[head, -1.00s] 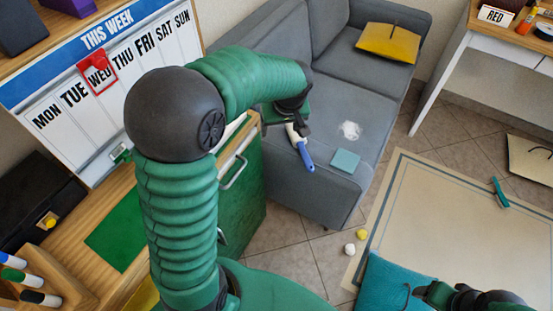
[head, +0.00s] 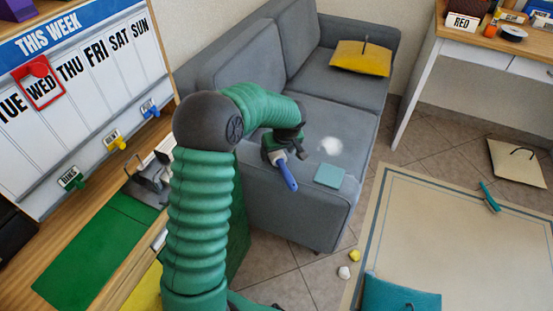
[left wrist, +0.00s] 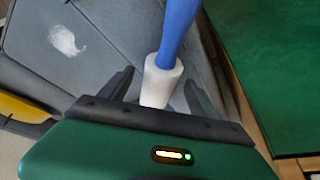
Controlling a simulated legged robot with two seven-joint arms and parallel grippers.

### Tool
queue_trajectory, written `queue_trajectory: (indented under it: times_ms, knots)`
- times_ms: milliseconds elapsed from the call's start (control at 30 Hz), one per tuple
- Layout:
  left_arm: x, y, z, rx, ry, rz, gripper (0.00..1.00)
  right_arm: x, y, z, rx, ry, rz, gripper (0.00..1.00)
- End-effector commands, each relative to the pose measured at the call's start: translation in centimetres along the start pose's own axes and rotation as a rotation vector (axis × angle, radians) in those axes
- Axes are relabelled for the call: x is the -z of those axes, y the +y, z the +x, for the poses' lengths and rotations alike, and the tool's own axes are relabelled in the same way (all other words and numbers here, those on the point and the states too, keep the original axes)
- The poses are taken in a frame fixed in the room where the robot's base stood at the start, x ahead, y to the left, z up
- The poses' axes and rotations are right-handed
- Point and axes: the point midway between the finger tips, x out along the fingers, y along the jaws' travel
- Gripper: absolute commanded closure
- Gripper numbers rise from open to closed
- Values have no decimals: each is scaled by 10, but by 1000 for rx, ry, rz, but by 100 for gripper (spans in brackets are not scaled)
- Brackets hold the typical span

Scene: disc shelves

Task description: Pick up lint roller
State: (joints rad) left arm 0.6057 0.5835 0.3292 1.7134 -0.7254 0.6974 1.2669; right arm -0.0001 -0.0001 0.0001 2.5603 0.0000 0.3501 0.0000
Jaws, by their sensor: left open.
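The lint roller (head: 288,177) has a blue handle and a white roll. In the head view it is at the front edge of the grey sofa, its handle pointing toward the viewer and its roll end mostly covered by my left gripper (head: 284,150). In the left wrist view the lint roller (left wrist: 162,82) shows its white roll between the two dark fingers of my open left gripper (left wrist: 160,86), with the handle running up out of frame. The fingers stand apart on either side of the roll; whether either touches it I cannot tell. My right gripper is not in view.
The grey sofa (head: 295,215) bears white fluff (head: 330,146), a teal square (head: 329,175) and a yellow cushion (head: 361,57). A wooden counter (head: 75,245) is at left below a week board (head: 85,80). Small balls (head: 354,256) lie on the floor near a rug (head: 450,225).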

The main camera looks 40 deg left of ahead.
Motion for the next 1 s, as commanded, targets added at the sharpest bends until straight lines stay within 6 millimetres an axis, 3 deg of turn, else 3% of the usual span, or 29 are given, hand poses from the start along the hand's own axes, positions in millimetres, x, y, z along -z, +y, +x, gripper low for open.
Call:
queue_trajectory:
  times_ms: [67, 300, 833, 1000]
  knots:
    - [-1, 0, 12, -1, -1, -1, 28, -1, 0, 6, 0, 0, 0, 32]
    - [1, 0, 12, -2, 1, 1, 28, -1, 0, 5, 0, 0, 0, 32]
    - [0, 0, 12, -1, 0, 1, 97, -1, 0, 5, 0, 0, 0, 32]
    - [1, 0, 12, -2, 1, 1, 100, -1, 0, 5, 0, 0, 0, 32]
